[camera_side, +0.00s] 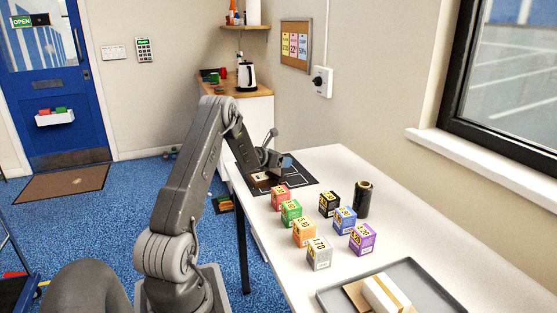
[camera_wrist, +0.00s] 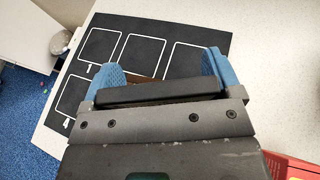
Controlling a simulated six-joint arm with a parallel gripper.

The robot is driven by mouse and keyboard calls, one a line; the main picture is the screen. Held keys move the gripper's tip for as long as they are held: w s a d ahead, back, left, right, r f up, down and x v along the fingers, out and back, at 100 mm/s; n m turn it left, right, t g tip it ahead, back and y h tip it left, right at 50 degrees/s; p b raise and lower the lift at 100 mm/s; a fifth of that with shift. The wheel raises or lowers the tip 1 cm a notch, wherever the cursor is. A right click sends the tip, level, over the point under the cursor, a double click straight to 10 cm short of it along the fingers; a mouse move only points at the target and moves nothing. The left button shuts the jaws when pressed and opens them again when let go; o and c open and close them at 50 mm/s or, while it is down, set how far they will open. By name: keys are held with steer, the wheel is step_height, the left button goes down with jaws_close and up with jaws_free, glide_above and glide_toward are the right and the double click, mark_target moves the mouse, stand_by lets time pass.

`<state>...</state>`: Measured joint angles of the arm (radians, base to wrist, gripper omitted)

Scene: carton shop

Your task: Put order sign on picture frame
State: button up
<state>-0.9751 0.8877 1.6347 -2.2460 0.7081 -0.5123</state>
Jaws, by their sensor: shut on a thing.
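My gripper (camera_side: 272,160) is low over the black mat at the far end of the white table. In the wrist view its blue fingertips (camera_wrist: 162,72) stand apart, with a thin brown-edged piece (camera_wrist: 140,77) between them. The gripper's dark body hides most of this piece. In the side view a small brown and pale piece (camera_side: 261,176) shows just under the gripper, at the mat. I cannot tell whether it is the order sign or the picture frame, or whether it touches the mat. The black mat (camera_wrist: 186,44) has white-outlined cells, with 1 and 4 readable.
Several numbered cubes, including a red cube (camera_side: 280,197) and a purple cube (camera_side: 362,239), stand nearer on the table, beside a black roll (camera_side: 363,200). Some mat cells beyond the gripper look empty.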

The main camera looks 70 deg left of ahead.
steer(key=shift+f, duration=0.15)
steer(key=o, duration=0.7)
steer(key=shift+o, duration=0.2)
